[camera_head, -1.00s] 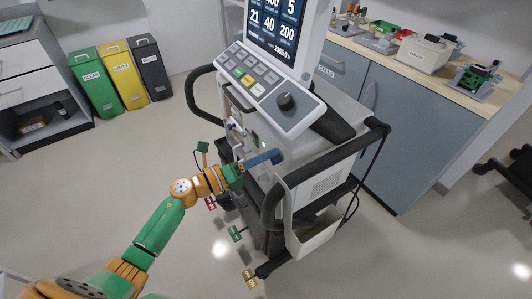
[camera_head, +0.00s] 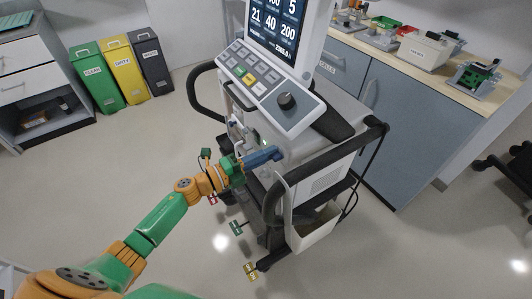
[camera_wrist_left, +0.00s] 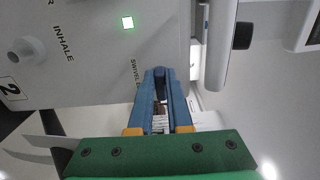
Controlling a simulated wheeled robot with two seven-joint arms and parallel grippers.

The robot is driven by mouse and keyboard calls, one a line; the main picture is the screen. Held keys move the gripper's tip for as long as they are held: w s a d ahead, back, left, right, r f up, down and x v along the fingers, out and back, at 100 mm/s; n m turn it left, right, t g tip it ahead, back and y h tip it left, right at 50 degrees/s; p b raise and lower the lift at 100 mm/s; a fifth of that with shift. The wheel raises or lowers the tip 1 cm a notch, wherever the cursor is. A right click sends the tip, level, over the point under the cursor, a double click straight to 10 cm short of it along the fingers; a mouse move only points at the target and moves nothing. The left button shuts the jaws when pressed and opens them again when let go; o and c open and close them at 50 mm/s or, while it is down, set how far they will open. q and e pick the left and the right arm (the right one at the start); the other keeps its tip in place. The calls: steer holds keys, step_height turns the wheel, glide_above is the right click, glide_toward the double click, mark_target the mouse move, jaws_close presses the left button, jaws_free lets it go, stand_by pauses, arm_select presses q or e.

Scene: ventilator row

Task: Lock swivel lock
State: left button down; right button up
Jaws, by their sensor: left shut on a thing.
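The ventilator (camera_head: 318,150) stands in the middle of the head view, with its screen and keypad at the top. My left gripper (camera_head: 274,154) is at its front panel below the keypad, its blue fingers reaching in from the left. In the left wrist view the fingers (camera_wrist_left: 160,74) are closed together at the panel (camera_wrist_left: 95,60), beside printed text beginning "SWIVEL". They are shut on a small part there, taken as the swivel lock; the fingers hide most of it and its turn angle cannot be told. A small green-edged light (camera_wrist_left: 127,22) glows on the panel. My right gripper is not in view.
A port marked "INHALE" (camera_wrist_left: 27,50) is at the left of the wrist view. Black side handles curve out from the ventilator. Red, green (camera_head: 237,228) and yellow (camera_head: 251,272) tags are near its base. Bins stand at the back left; a loaded counter (camera_head: 430,80) is behind.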

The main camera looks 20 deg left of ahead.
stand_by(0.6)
arm_select(q)
steer(key=c, duration=0.9)
jaws_free()
steer(key=shift+o, duration=0.2)
steer(key=b+v, duration=0.1)
steer(key=v, duration=0.6)
steer(key=shift+f, duration=0.1)
